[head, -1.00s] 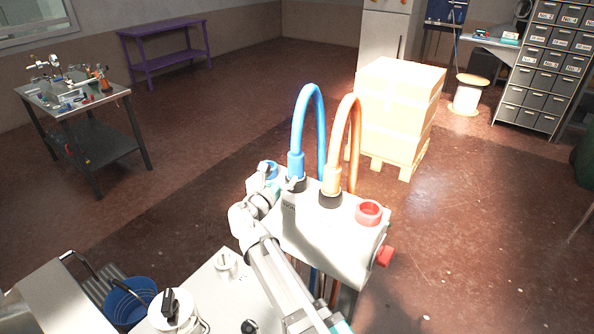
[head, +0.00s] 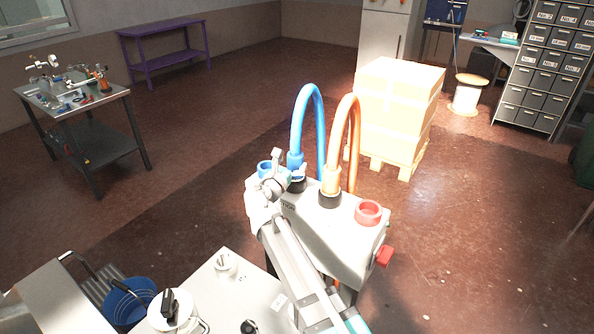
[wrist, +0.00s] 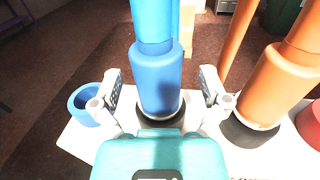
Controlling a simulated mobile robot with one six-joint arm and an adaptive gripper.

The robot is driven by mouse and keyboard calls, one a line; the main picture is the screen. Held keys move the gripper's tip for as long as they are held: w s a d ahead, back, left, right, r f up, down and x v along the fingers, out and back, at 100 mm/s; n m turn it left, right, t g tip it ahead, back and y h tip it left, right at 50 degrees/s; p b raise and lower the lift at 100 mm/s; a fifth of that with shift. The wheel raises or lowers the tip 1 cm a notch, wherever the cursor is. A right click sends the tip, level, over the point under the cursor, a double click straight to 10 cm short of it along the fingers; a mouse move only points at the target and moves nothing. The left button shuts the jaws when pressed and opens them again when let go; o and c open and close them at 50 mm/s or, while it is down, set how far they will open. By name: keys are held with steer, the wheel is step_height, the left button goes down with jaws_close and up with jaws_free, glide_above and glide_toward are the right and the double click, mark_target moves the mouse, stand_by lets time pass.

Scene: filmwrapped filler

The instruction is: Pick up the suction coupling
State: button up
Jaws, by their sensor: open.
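A blue coupling (head: 295,161) on a blue hose stands upright in a black-collared socket on the white box (head: 335,245). An orange coupling (head: 331,181) on an orange hose stands beside it in a similar socket. No label that I can read tells which is the suction coupling. My gripper (head: 287,172) is at the blue coupling. In the wrist view, its two fingers stand apart on either side of the blue coupling (wrist: 160,85), with gaps showing. The orange coupling (wrist: 270,85) is to the right, outside the fingers. The lower collar of the blue coupling is partly hidden by my gripper.
An empty blue ring port (wrist: 84,104) lies just left of my gripper's left finger. A red ring port (head: 368,211) and a red side fitting (head: 384,256) are at the box's right. The hoses arch overhead. Boxes on a pallet (head: 395,110) stand behind.

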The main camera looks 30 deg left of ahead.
steer(key=shift+w+a, duration=0.2)
steer(key=shift+w, duration=1.05)
steer(key=shift+w+a, duration=0.15)
steer(key=shift+w, duration=1.1)
steer(key=c, duration=1.2)
